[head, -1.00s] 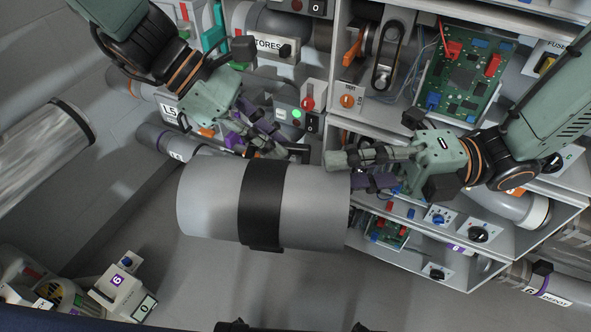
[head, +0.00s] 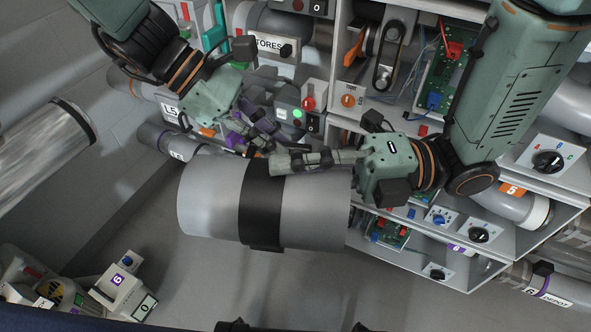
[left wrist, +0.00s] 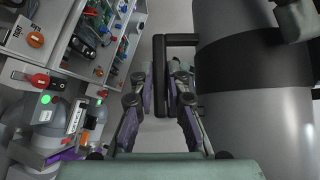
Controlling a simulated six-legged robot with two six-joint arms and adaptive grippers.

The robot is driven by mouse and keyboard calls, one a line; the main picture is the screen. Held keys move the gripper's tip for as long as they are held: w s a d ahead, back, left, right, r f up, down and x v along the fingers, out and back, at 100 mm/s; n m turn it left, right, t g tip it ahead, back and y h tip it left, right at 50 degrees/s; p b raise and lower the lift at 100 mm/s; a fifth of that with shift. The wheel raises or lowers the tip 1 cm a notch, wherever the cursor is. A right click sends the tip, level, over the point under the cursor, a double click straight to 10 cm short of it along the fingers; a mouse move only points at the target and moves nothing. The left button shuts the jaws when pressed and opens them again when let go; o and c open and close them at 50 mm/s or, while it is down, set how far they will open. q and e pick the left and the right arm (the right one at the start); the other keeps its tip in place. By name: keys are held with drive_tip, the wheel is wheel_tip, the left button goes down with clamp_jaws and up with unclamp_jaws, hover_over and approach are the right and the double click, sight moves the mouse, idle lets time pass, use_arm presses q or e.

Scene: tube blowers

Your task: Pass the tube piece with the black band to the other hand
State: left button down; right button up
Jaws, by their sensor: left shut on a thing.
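The tube piece (head: 315,215) is a wide grey cylinder with a black band (head: 262,210) around its middle. It hangs level in front of the shelves; the band also shows in the left wrist view (left wrist: 250,62). A black handle (left wrist: 160,90) stands off the band. My left gripper (left wrist: 163,78) is shut on this handle, behind the tube's top edge in the head view. My right gripper (head: 285,163) reaches from the right. One finger lies along the tube's top edge and its tip reaches the band; the other finger is hidden, so its opening is unclear.
Open grey shelves with a circuit board (head: 440,85), knobs and a belt drive (head: 384,60) stand close behind the tube and arms. A white device marked 6 (head: 122,287) stands at lower left. The floor (head: 195,280) below the tube is clear.

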drive_tip(key=shift+c, duration=0.3)
clamp_jaws()
use_arm(q)
drive_tip(key=c, duration=1.3)
unclamp_jaws()
drive_tip(key=shift+o, duration=0.2)
